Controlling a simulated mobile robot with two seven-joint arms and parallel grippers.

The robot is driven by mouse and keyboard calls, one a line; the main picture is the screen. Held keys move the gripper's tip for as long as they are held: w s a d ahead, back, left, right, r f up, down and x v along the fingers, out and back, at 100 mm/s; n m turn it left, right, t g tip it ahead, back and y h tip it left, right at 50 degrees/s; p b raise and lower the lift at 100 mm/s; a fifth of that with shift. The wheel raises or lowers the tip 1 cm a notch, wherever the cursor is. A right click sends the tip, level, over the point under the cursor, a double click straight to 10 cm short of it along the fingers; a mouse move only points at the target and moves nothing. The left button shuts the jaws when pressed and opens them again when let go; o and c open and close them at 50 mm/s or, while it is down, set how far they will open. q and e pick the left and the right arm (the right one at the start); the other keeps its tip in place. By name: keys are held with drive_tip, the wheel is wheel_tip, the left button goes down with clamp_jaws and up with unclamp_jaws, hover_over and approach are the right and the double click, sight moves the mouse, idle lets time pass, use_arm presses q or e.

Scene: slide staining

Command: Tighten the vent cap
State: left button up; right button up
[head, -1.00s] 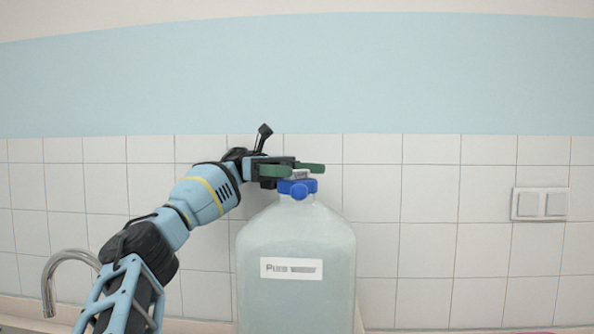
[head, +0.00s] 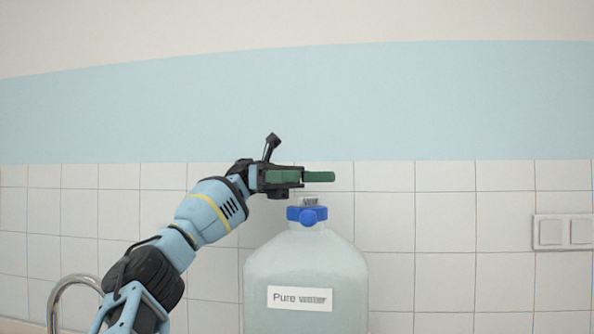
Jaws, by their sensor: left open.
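A large translucent bottle (head: 290,270) with a "Pure water" label stands upright at the lower middle. Its neck carries a blue cap (head: 307,214) with a round knob on the front. A small light grey vent cap with dark markings (head: 310,201) sits on top of the blue part. My left gripper (head: 318,177) is open and empty, with its green fingers pointing right just above the vent cap. A small gap shows between the fingers and the cap. I cannot tell how tight the cap is. My right gripper is out of view.
A curved metal tap (head: 70,290) is at the lower left, beside my left arm. A tiled wall (head: 440,270) with a double switch plate (head: 562,232) stands behind. The space above and to the right of the bottle is free.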

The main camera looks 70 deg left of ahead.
use_arm(q)
drive_tip(key=s+d+r+b, duration=0.1)
drive_tip(key=s+d+b, duration=0.4)
drive_tip(key=d, duration=0.6)
drive_tip(key=shift+s+d, duration=0.3)
drive_tip(key=shift+s, duration=0.7)
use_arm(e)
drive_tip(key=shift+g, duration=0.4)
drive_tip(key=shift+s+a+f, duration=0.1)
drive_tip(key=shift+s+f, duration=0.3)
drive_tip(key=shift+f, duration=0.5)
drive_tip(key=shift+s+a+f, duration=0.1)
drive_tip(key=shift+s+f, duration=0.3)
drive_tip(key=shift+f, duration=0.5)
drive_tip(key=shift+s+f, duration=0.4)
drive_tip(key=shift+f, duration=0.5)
use_arm(q)
drive_tip(key=shift+r, duration=0.1)
